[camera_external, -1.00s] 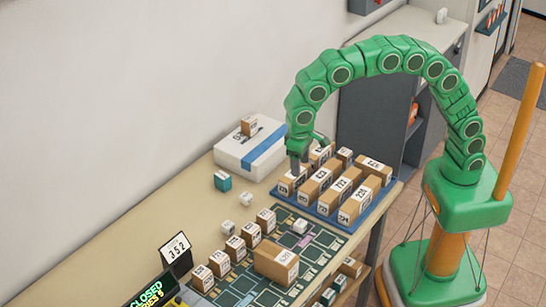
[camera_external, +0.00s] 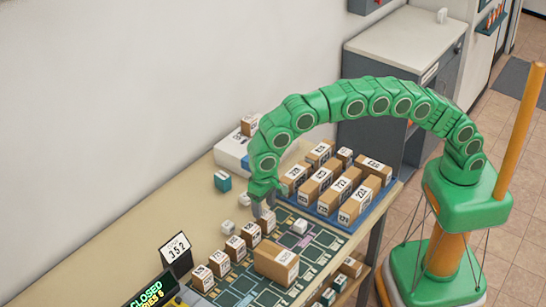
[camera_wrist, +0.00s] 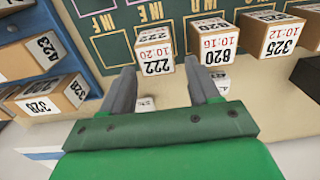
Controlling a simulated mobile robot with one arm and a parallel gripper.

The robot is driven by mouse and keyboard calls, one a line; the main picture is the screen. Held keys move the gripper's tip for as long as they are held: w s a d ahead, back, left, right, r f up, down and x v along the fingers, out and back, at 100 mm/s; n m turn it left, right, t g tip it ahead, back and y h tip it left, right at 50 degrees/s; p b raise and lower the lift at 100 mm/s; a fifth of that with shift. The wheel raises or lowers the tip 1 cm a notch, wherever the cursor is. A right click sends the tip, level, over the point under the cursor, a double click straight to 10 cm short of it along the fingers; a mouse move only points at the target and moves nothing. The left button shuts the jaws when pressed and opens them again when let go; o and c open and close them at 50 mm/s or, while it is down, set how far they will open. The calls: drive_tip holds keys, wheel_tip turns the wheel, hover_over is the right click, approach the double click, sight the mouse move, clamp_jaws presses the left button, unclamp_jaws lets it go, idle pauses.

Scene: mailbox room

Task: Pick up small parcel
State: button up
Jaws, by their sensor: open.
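A row of small brown parcels with white number labels stands along the near-wall edge of the dark green mat (camera_external: 318,258). The parcel at the row's right end (camera_external: 267,222) is right by my gripper (camera_external: 262,212), which partly covers it. In the wrist view, a small parcel labelled 222 (camera_wrist: 153,50) lies just ahead of the two grey fingers of my gripper (camera_wrist: 159,72), roughly between their tips. The fingers are apart and hold nothing. Parcels labelled 820 (camera_wrist: 213,38) and 325 (camera_wrist: 271,35) stand to its right.
A larger parcel (camera_external: 276,263) lies on the mat. A blue tray (camera_external: 335,217) holds several brown parcels. White cubes (camera_external: 228,227) and a teal cube (camera_external: 222,181) sit on the table, with a white box (camera_external: 229,150) at the back.

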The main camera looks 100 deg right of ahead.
sight(266, 214)
drive_tip(key=shift+s+f, duration=0.15)
drive_tip(key=shift+f, duration=1.7)
drive_tip(key=shift+s+f, duration=0.15)
drive_tip(key=shift+f, duration=1.65)
drive_tip(key=c, duration=0.8)
drive_tip(key=shift+r, duration=0.1)
drive_tip(key=shift+r, duration=1.35)
drive_tip(key=shift+s+r, duration=0.1)
drive_tip(key=shift+r, duration=0.25)
drive_tip(key=shift+s+d+r, duration=0.15)
drive_tip(key=shift+s+r, duration=0.55)
drive_tip(key=shift+s+d+r, duration=0.4)
drive_tip(key=shift+s+r, duration=0.95)
drive_tip(key=shift+s, duration=0.65)
drive_tip(key=shift+s+d+r, duration=0.35)
drive_tip(key=shift+s+r, duration=1)
drive_tip(key=shift+s, duration=0.7)
drive_tip(key=shift+s+d+r, duration=0.4)
drive_tip(key=shift+s+r, duration=0.95)
drive_tip(key=shift+s, duration=0.65)
